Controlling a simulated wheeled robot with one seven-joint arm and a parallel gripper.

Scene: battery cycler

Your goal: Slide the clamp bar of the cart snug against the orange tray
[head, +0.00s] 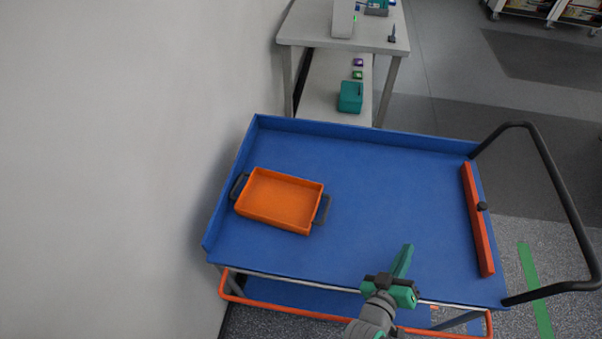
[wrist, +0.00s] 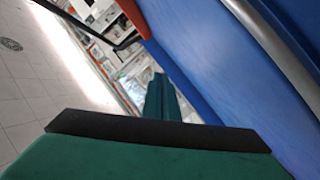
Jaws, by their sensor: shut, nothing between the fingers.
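The orange tray (head: 281,199) with dark handles sits on the left part of the blue cart (head: 350,190). A wide stretch of bare blue deck separates bar and tray. My gripper (head: 405,262) is green, shut and empty, at the cart's front edge between the tray and the bar. In the wrist view its green fingers (wrist: 162,100) show beside the blue deck, and a red-orange piece, probably the bar (wrist: 133,15), shows at the top.
A black push handle (head: 560,180) curves out from the cart's right end. A wall (head: 110,170) stands close on the left. A grey bench (head: 345,28) with a teal box (head: 350,97) on its lower shelf stands behind the cart. The deck's middle is clear.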

